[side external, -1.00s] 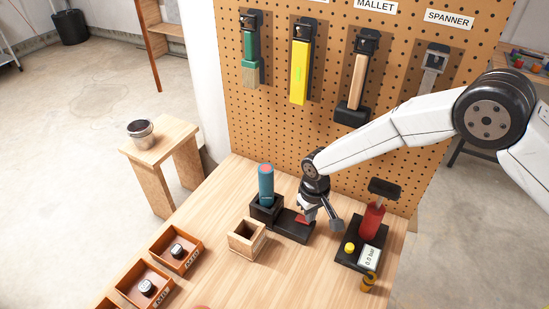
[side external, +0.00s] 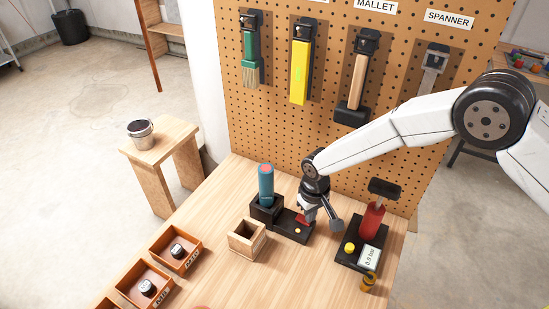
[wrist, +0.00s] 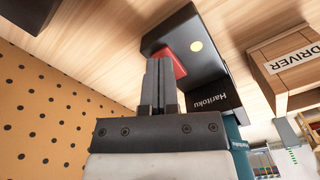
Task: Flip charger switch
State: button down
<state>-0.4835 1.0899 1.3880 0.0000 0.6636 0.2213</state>
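The black charger (side external: 291,235) lies on the wooden table, with a teal cylinder (side external: 266,187) with a red top upright in its socket. In the wrist view the charger (wrist: 222,58) shows its red switch (wrist: 178,64) and a lit yellow-orange light (wrist: 196,45). My gripper (wrist: 160,62) has its fingers together, with nothing seen between them. Its tips are right at the red switch and partly cover it; I cannot tell whether they touch. In the side view my gripper (side external: 309,219) hangs low over the charger's right end, beside the switch (side external: 302,219).
An open wooden box (side external: 247,240) stands just in front of the charger. A red pump on a black base (side external: 352,257) stands to the right. Orange trays (side external: 176,249) are at the front left. Tools hang on the pegboard (side external: 275,115) behind.

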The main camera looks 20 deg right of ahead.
jog(key=shift+r, duration=3.15)
jog(key=s+d+r+n+g+h, duration=0.1)
jog(key=s+d+r+g, duration=0.15)
jog(key=s+d, duration=0.55)
jog(key=s+d+r+n+g, duration=0.1)
jog(key=s+d+r, duration=0.3)
jog(key=s, duration=0.5)
jog(key=s+d+r+m+t, duration=0.1)
jog(key=d+r+m+t, duration=0.1)
jog(key=d, duration=0.4)
jog(key=d+r+m+t+y, duration=0.1)
jog(key=d+r+m+t, duration=0.2)
jog(key=d, duration=0.3)
jog(key=shift+s+d+r+t, duration=0.25)
jog(key=shift+s+d+t, duration=0.1)
jog(key=shift+t, duration=0.2)
